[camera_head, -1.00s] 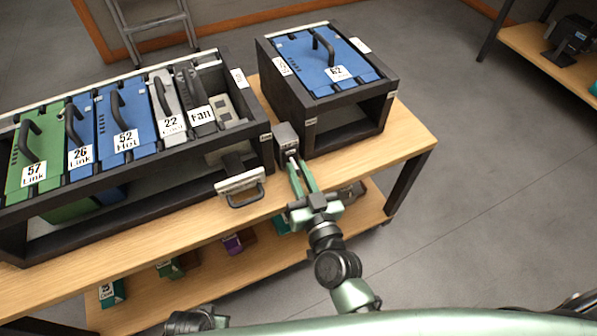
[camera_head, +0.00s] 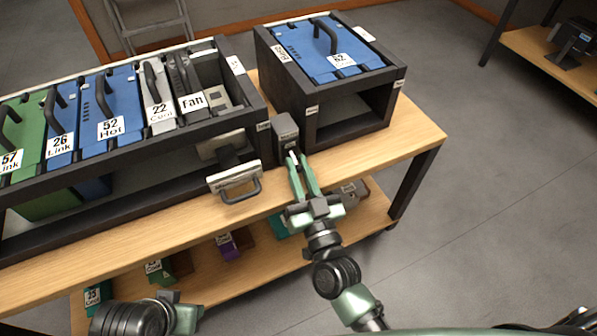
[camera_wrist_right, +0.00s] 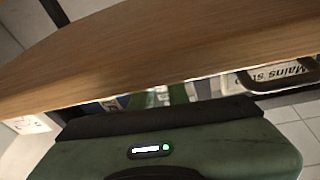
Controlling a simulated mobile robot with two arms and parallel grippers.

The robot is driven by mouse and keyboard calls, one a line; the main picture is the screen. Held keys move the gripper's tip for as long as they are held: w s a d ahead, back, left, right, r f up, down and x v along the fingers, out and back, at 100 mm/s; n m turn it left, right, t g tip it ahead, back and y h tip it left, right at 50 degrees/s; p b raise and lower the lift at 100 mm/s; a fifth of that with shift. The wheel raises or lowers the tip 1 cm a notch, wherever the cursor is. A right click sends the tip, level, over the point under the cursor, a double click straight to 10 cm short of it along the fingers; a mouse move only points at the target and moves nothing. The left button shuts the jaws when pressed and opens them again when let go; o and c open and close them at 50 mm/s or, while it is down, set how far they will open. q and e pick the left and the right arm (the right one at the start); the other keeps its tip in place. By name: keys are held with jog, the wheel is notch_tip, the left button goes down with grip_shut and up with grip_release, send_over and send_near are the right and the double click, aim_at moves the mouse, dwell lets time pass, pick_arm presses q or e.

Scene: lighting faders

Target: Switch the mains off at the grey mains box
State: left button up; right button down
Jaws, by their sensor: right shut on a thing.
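In the right wrist view the green gripper body fills the bottom, and the box is not clearly seen. My left gripper (camera_head: 185,314) shows only partly at the bottom left, and its jaws cannot be made out.
The long rack (camera_head: 130,160) holds several numbered modules. The smaller rack (camera_head: 335,105) holds blue module 62 (camera_head: 325,50). A lower shelf holds small boxes.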

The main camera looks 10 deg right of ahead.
dwell(0.3)
jog(key=c, duration=1.4)
grip_release()
jog(key=shift+o, duration=0.2)
jog(key=v, duration=0.8)
jog(key=shift+p, duration=0.35)
jog(key=shift+w+r, duration=0.1)
